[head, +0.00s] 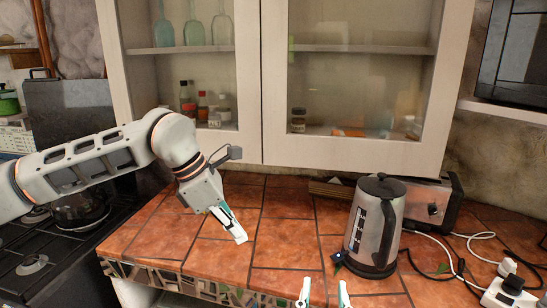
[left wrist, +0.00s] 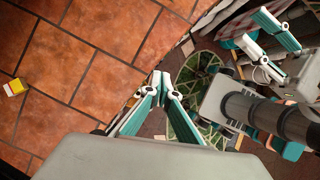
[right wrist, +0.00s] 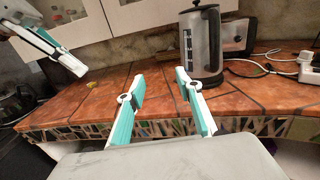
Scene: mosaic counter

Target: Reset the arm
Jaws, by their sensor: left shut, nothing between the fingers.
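My left arm reaches in from the left in the head view, its gripper (head: 238,236) pointing down over the tiled counter (head: 285,225). In the left wrist view the left gripper (left wrist: 161,78) has its fingertips together with nothing between them. My right gripper (head: 323,292) shows at the bottom of the head view, at the counter's front edge. In the right wrist view the right gripper (right wrist: 160,76) has its fingers spread and empty, facing the counter. The left gripper also shows at the upper left there (right wrist: 72,66).
A steel kettle (head: 372,232) stands on the counter's right, before a toaster (head: 432,205). A power strip (head: 508,294) with cables lies at far right. A small yellow-and-white item (left wrist: 14,87) lies on the tiles. A glass-door cabinet (head: 355,152) hangs above; a stove (head: 50,255) is left.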

